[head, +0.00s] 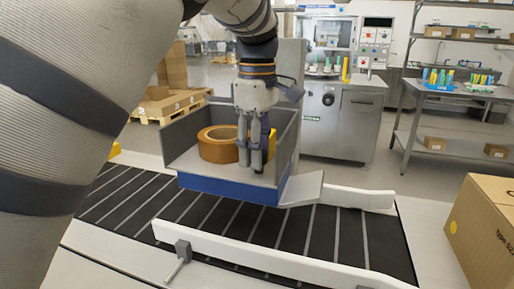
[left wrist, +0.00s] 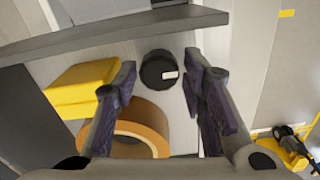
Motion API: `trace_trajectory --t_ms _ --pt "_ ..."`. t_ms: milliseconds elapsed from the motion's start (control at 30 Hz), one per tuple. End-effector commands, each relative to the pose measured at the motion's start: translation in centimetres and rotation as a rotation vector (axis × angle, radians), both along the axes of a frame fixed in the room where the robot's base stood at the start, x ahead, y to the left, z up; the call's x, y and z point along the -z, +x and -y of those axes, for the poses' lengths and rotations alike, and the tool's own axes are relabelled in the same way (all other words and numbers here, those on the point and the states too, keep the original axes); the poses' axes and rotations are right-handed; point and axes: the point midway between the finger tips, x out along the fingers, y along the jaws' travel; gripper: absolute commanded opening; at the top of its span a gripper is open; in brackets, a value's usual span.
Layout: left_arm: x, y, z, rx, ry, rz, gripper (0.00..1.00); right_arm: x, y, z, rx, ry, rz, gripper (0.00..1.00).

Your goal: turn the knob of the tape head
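The tape head (head: 227,188) is an open grey housing with a blue front edge, standing over the conveyor in the head view. A brown tape roll (head: 217,146) sits inside it, and also shows in the left wrist view (left wrist: 140,135). The knob (left wrist: 158,70) looks like a short black cylinder with a small white mark, in the left wrist view. My left gripper (head: 251,165) points down into the housing, right of the roll. Its fingers are apart, one on each side of the knob in the left wrist view; contact cannot be told.
A yellow block (left wrist: 82,88) lies beside the knob inside the housing. A grey wall (left wrist: 115,30) runs close beyond the fingertips. White guide rails (head: 270,262) flank the black conveyor (head: 345,240). A cardboard box (head: 485,225) stands at the right.

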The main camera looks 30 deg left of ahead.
Motion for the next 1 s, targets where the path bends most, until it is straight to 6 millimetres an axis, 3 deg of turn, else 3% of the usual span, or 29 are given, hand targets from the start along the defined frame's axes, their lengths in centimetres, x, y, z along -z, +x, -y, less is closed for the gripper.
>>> trace_trajectory --t_ms 33,200,567,1000 --pt "0.01 0.01 0.0 0.0 0.0 0.0 0.38 0.01 -0.01 0.0 0.0 0.0 0.0 0.95" --pt "-0.01 0.01 0.0 0.0 0.0 -0.001 0.01 0.02 -0.02 0.0 0.0 0.0 -0.001 0.95" --pt "-0.08 0.01 0.0 0.047 0.0 -0.001 0.02 -0.1 0.12 0.0 0.0 0.0 0.004 0.95" --pt "-0.03 0.12 -0.01 0.391 0.0 -0.002 0.02 -0.46 0.51 0.0 0.0 0.0 0.019 0.95"
